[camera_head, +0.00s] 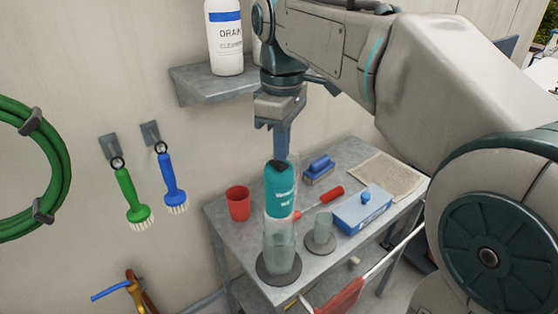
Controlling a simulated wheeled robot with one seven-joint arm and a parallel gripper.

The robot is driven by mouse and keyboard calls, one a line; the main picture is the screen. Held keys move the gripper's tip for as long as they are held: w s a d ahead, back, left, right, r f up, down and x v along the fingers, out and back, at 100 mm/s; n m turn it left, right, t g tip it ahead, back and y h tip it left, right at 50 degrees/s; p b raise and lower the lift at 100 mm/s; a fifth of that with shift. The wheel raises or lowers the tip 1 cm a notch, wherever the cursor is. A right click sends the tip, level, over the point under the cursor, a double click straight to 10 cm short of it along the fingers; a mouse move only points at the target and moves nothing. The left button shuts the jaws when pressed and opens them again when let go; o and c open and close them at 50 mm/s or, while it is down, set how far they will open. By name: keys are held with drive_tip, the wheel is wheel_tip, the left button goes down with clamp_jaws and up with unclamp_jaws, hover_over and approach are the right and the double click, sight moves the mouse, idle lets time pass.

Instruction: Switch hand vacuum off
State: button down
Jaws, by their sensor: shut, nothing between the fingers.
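The hand vacuum (280,193) stands upright near the front left of the grey table. It has a teal body with white lettering, a dark top and a clear lower part that rests on a dark round disc. My gripper (281,157) points down from above, shut and empty, with its blue-grey fingers right at the vacuum's dark top. I cannot tell whether the fingertips touch it. The switch is not clearly visible, and its setting cannot be read.
On the grey table (224,222) are a red cup (238,203), a clear jar (319,232), a blue box (362,210), a blue brush (319,168), a red-handled tool (331,194) and a beige cloth (386,177). Above, a shelf (214,84) holds a drain cleaner bottle (225,40).

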sight(282, 165)
drive_tip(key=shift+f+b, duration=0.6)
drive_tip(key=shift+f, duration=0.3)
drive_tip(key=shift+r, duration=0.1)
wheel_tip(282, 165, up, 7)
drive_tip(key=p, duration=0.7)
idle(0.3)
idle(0.3)
drive_tip(key=s+d+f+m+t, duration=0.3)
drive_tip(key=s+d+f+m, duration=0.9)
drive_tip(key=f, duration=0.3)
drive_tip(key=shift+s+f+m+t, duration=0.3)
drive_tip(key=shift+s+f+m, duration=0.05)
drive_tip(key=shift+f+m, duration=0.05)
